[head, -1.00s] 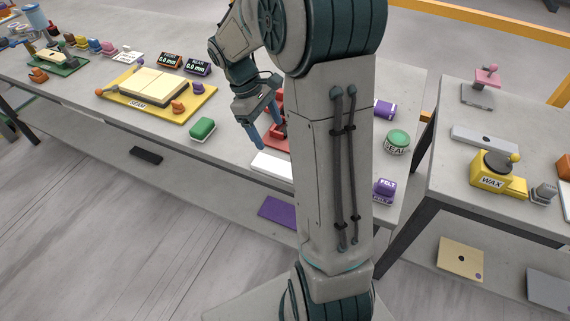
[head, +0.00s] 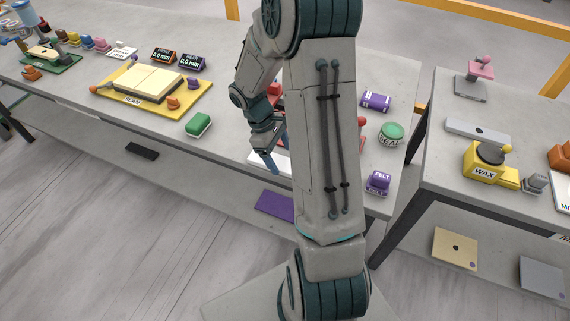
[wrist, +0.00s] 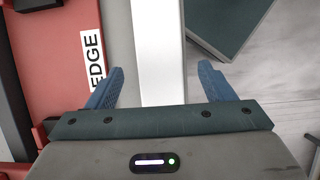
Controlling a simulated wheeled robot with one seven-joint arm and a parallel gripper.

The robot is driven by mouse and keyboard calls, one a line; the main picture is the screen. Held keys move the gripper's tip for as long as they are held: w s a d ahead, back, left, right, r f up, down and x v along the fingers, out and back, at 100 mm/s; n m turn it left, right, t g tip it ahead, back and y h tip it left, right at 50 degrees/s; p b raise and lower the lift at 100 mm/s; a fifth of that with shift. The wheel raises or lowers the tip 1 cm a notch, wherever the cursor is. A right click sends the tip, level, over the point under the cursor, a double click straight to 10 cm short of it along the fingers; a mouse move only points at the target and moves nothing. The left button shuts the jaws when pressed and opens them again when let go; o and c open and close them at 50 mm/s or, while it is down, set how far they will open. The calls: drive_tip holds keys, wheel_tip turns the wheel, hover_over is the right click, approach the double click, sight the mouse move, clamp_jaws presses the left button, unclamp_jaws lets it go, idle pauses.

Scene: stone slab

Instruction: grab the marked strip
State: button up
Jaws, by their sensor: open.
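A plain white strip (wrist: 160,50) runs between my two blue fingers in the wrist view; no mark shows on its visible part. In the head view the white strip (head: 255,160) lies at the front edge of the stone bench, partly hidden by my gripper and arm. My gripper (wrist: 161,70) is open, with one finger on each side of the strip and gaps to both. In the head view my gripper (head: 268,160) points down at the strip; its height above it is hard to tell. A red fixture labelled EDGE (wrist: 60,75) stands left of the strip.
A green block (head: 198,124) and a yellow SEAM board (head: 150,95) lie to the left. A purple FELT block (head: 378,183), a green SEAL tin (head: 391,134) and a purple roll (head: 376,100) are right of my arm. A second bench holds a yellow WAX pot (head: 483,160).

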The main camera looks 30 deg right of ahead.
sight(283, 163)
drive_tip(key=shift+x, duration=1.25)
drive_tip(key=c, duration=1.4)
drive_tip(key=shift+o, duration=0.2)
drive_tip(key=shift+r, duration=0.15)
